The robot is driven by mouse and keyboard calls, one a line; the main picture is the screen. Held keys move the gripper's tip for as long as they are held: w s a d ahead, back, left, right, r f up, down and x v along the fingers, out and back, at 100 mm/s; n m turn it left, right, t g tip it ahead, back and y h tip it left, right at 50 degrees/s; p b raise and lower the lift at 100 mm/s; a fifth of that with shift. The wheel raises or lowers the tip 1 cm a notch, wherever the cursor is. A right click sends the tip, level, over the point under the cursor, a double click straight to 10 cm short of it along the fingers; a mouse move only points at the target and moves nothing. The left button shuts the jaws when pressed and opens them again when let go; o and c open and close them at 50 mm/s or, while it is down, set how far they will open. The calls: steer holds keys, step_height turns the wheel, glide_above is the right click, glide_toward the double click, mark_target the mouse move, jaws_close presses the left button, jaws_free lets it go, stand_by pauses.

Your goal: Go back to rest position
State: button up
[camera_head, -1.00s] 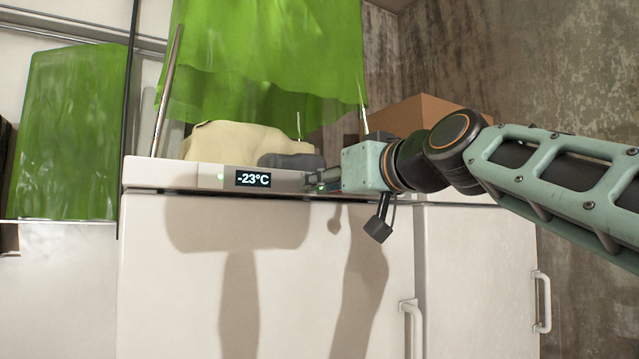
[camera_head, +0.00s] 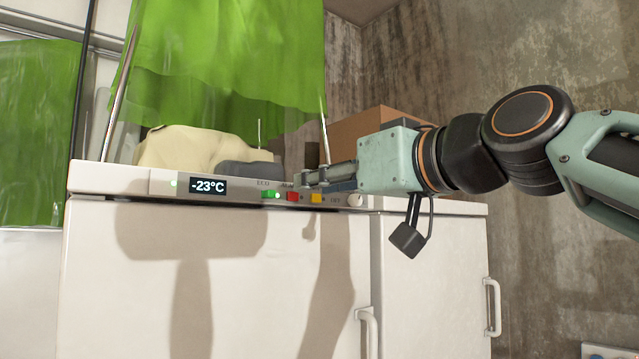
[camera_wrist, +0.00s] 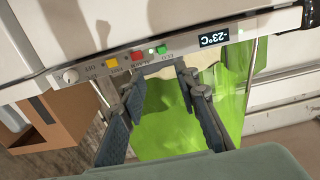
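My gripper (camera_head: 308,179) is in front of the top of a white freezer (camera_head: 220,270), just above its control panel, and appears clear of the buttons. The wrist view shows its two fingers (camera_wrist: 158,80) apart with nothing between them. The panel has a display (camera_head: 208,186) reading -23°C, a green button (camera_head: 270,194) that looks lit, a red button (camera_head: 293,197), a yellow button (camera_head: 316,198) and a round knob (camera_head: 355,200). The panel also shows upside down in the wrist view, with the green button (camera_wrist: 160,49) near the fingertips.
Green cloth (camera_head: 220,60) hangs above the freezer top. A beige bundle (camera_head: 190,148) and a dark grey item (camera_head: 250,172) lie there. A cardboard box (camera_head: 370,125) stands behind my gripper. A second white cabinet (camera_head: 430,270) is to the right. Bare wall lies beyond.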

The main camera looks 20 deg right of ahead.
steer(key=s+a+f+m+g+h+p, duration=0.1)
steer(key=a+f+g+p, duration=0.2)
steer(key=f, duration=0.7)
steer(key=s+a+f+g+h+p, duration=0.1)
steer(key=s+a+f+g+p, duration=0.2)
steer(key=f, duration=0.8)
steer(key=s+f+m+g+h+p, duration=0.1)
steer(key=s+f, duration=0.3)
steer(key=f, duration=0.5)
steer(key=s+d+f+m+g+h+p, duration=0.1)
steer(key=s+f+g+h+p, duration=0.1)
steer(key=f, duration=0.7)
steer(key=s+g+p, duration=0.1)
steer(key=s+g, duration=0.1)
steer(key=shift+s+d+m+g+h+p, duration=0.15)
steer(key=shift+s+m+g+h+p, duration=0.15)
steer(key=shift+s, duration=0.05)
